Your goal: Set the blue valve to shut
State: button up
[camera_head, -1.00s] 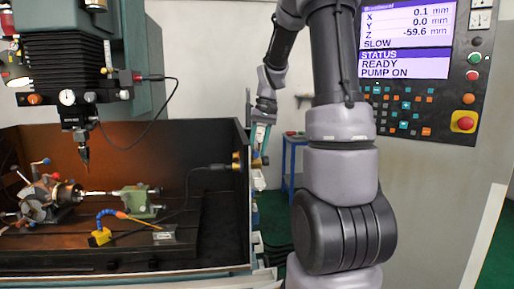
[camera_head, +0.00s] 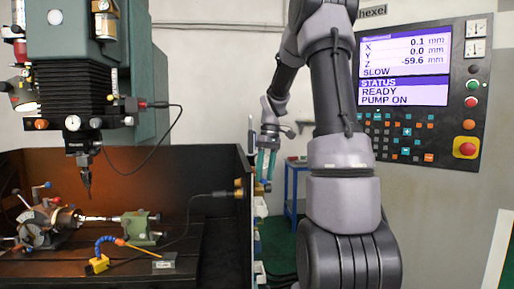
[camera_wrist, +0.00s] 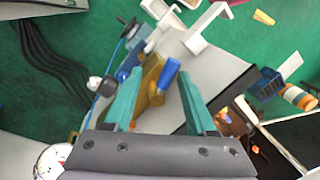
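The blue valve shows in the wrist view as a blue lever (camera_wrist: 168,75) on a brass-coloured body. The lever stands tilted between my gripper's fingers, seen beyond their tips; I cannot tell whether either finger touches it. My gripper (camera_wrist: 158,100) has two teal fingers spread wide apart, with nothing held. In the head view my gripper (camera_head: 266,166) points down beside the right outer wall of the machine enclosure, close to brass fittings (camera_head: 239,188). The valve's blue lever cannot be made out clearly there.
The enclosure wall (camera_head: 246,225) stands left of my gripper. In the wrist view, white brackets (camera_wrist: 195,35) lie beyond the valve, a dark blue part and an orange-white cylinder (camera_wrist: 299,97) are at right, and black cables (camera_wrist: 50,60) at left. A blue cart (camera_head: 294,190) stands behind.

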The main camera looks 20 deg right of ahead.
notch_tip(320, 180, up, 11)
jog(key=w+d+n, duration=0.1)
jog(key=d+n, duration=0.1)
jog(key=s+a+m+t, duration=0.4)
jog(key=s+a+m, duration=0.1)
jog(key=s, duration=0.4)
jog(key=s+a+r+m+t, duration=0.1)
jog(key=s+a+m+t, duration=0.2)
jog(key=s+a+m, duration=0.2)
jog(key=shift+s+a+t, duration=0.4)
jog(key=shift+s+a, duration=1.15)
jog(key=shift+s, duration=1.25)
